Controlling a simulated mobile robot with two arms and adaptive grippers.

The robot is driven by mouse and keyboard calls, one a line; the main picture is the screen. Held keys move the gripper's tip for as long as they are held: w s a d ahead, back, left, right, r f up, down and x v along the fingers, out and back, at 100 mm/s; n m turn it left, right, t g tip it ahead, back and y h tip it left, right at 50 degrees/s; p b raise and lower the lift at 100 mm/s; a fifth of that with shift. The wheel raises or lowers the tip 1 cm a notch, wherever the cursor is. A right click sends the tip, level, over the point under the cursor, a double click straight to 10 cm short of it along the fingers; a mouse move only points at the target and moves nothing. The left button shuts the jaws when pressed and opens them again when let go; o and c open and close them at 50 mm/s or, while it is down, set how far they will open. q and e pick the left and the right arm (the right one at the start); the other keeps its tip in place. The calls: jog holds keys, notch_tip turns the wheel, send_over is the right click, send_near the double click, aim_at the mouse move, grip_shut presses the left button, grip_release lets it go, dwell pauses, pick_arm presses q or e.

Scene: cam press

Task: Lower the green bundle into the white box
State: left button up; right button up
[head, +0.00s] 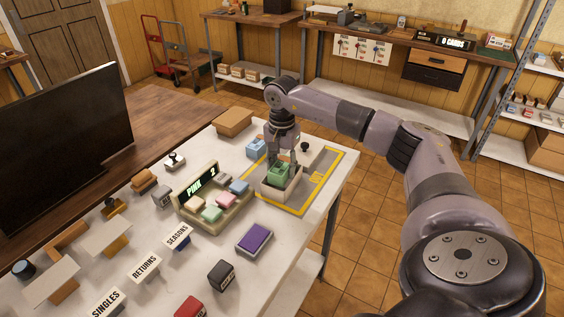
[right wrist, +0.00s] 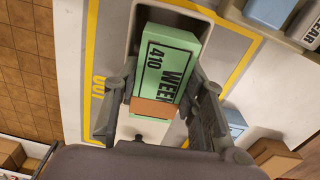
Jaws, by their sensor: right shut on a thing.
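The green bundle (head: 279,174) is a block with dark lettering and an orange-brown band, seen closely in the right wrist view (right wrist: 166,68). My right gripper (head: 281,162) points down and is shut on it, one finger on each side (right wrist: 160,108). The white box (head: 284,190) is a pale, open-topped box directly below, inside a yellow outline on the table. The bundle's lower part is hidden by the box's near wall in the head view; its upper part shows above the rim. I cannot tell whether it touches the bottom. My left gripper is not in view.
A tray (head: 219,222) of coloured bundles with a "PINK 2" display stands left of the box. A blue bundle (head: 256,147) lies just behind my gripper. A black-knobbed stamp (head: 305,148) stands to the right.

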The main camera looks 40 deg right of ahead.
jog(key=shift+f, duration=0.25)
jog(key=o, duration=1.3)
jog(key=shift+r, duration=0.25)
notch_tip(320, 180, up, 12)
jog(key=shift+f, duration=0.2)
